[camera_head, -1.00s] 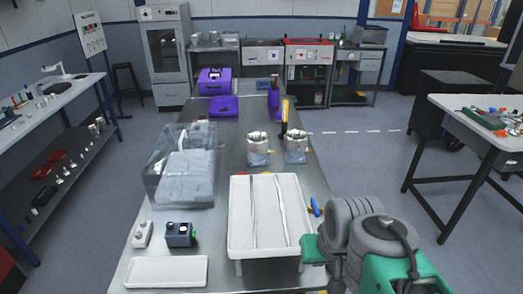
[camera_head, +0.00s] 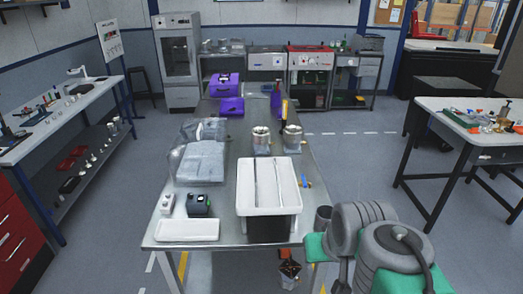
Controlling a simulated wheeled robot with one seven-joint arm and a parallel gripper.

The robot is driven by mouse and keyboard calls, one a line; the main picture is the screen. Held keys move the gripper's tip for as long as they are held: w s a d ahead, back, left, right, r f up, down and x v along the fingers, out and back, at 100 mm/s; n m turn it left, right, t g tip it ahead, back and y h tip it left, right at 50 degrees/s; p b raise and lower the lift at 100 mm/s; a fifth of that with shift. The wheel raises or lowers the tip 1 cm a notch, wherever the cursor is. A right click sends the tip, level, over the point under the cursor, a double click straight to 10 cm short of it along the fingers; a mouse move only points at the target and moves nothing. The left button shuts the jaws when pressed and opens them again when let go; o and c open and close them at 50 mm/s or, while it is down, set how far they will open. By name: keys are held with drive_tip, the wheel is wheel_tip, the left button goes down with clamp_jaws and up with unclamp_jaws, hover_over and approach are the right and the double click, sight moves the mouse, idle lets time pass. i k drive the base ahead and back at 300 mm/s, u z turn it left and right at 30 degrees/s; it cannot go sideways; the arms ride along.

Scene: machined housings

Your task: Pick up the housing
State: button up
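Two machined metal housings stand upright side by side on the steel bench (camera_head: 225,236), behind the white tray. The left housing (camera_head: 261,136) and the right housing (camera_head: 292,135) are round and silvery, with open-looking tops. Their lower parts are partly covered by the tray's back edge or too small to make out. My arm, grey and green, fills the lower right corner, to the right of the bench and well short of the housings. Its gripper end does not show, so I cannot see its fingers. Nothing is seen touching the housings.
A white divided tray (camera_head: 243,190) stands raised at the front of the bench. A flat white tray (camera_head: 187,230), a small dark device (camera_head: 200,206) and clear covers (camera_head: 198,160) are to its left. A side table (camera_head: 455,124) stands at right; open floor lies between.

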sight(260, 136)
drive_tip(key=u, duration=1.95)
drive_tip(key=i, duration=4.1)
drive_tip(key=z, duration=1.5)
drive_tip(key=i, duration=2.1)
drive_tip(key=z, duration=2.95)
drive_tip(key=i, duration=0.2)
drive_tip(key=z, duration=0.15)
